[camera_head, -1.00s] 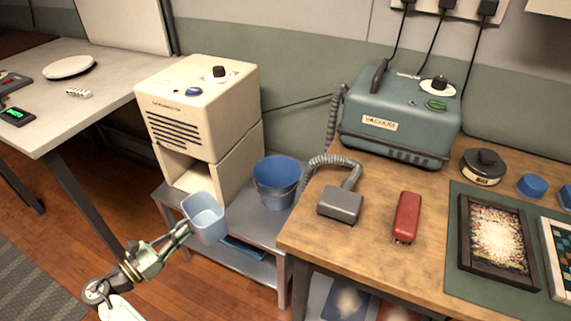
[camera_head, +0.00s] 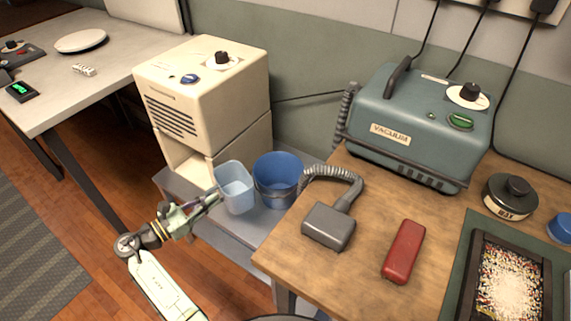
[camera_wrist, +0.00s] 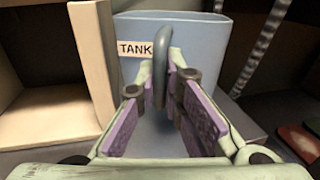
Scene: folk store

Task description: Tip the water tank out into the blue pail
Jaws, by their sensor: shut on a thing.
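The water tank (camera_head: 235,190) is a pale, see-through blue bin, nearly upright in the head view. It stands out in front of the dehumidifier's open lower bay and just left of the blue pail. My gripper (camera_head: 213,197) is shut on the tank's handle. In the wrist view my gripper (camera_wrist: 165,90) closes around the grey-blue handle loop, and the tank (camera_wrist: 205,45) shows a "TANK" label behind it. The blue pail (camera_head: 277,180) stands upright on the low grey bench. Whether the tank touches the pail cannot be told. The water level is unclear.
The cream dehumidifier (camera_head: 205,90) stands behind the tank, its lower bay empty. The low grey bench (camera_head: 235,240) is under the pail. A wooden table (camera_head: 360,265) at right bears a vacuum (camera_head: 415,130), its grey nozzle (camera_head: 329,226) near the pail, and a red object (camera_head: 403,252).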

